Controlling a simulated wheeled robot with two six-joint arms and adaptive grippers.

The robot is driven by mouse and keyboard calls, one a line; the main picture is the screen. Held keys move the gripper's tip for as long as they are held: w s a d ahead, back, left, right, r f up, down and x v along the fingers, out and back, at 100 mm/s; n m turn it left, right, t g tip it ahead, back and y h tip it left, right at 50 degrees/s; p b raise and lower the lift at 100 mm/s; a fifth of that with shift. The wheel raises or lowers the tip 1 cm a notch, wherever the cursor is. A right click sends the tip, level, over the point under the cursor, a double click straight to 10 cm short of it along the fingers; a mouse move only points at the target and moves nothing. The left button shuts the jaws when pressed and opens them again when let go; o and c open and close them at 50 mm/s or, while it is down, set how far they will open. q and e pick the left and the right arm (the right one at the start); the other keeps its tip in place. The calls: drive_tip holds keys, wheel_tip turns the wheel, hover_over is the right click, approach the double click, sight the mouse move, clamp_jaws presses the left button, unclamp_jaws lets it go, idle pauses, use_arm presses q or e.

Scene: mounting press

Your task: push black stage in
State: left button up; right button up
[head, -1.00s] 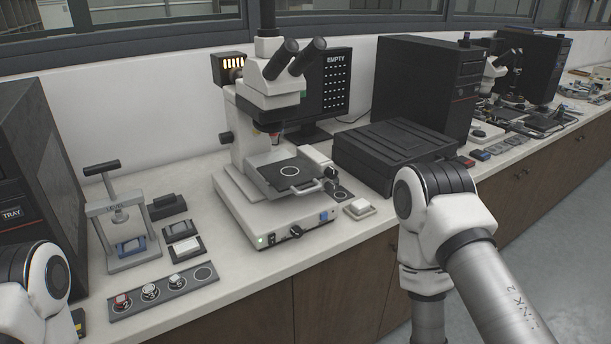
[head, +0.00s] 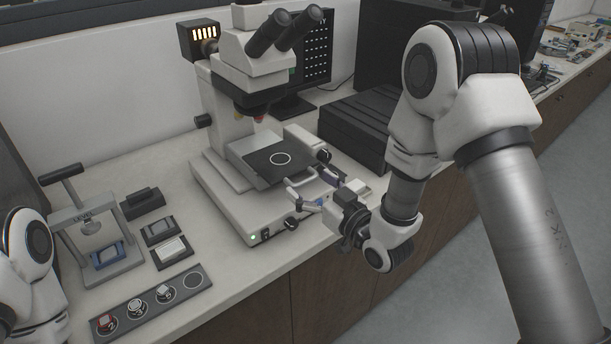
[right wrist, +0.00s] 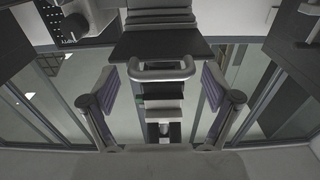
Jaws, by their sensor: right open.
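The black stage (head: 262,160), a dark plate marked with a white ring, sits on the white microscope (head: 222,190) and juts out toward the front. A pale bar handle (head: 291,188) is on its front edge. My right gripper (head: 316,189) is open just in front of the handle. In the right wrist view the stage (right wrist: 160,45) and its handle (right wrist: 161,73) lie ahead, with the handle centred between the spread fingers of my right gripper (right wrist: 161,88). I see no clear contact. My left gripper is out of view; only part of my left arm shows.
A sample strip (head: 150,307), a levelling press (head: 97,240) and small dark blocks (head: 142,203) stand left of the microscope. Black boxes (head: 352,130) stand to its right. A monitor (head: 308,75) is behind. The counter's front edge runs below my right gripper.

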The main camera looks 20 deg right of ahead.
sight(285, 161)
drive_tip(key=shift+w+a+r, duration=0.15)
drive_tip(key=shift+w+a, duration=0.1)
drive_tip(key=shift+w, duration=0.4)
drive_tip(key=c, duration=1.4)
drive_tip(key=b+x, duration=0.1)
drive_tip(key=x, duration=0.7)
drive_tip(key=shift+w+a, duration=0.1)
drive_tip(key=shift+w, duration=0.15)
drive_tip(key=o, duration=1.3)
drive_tip(key=shift+o, duration=0.5)
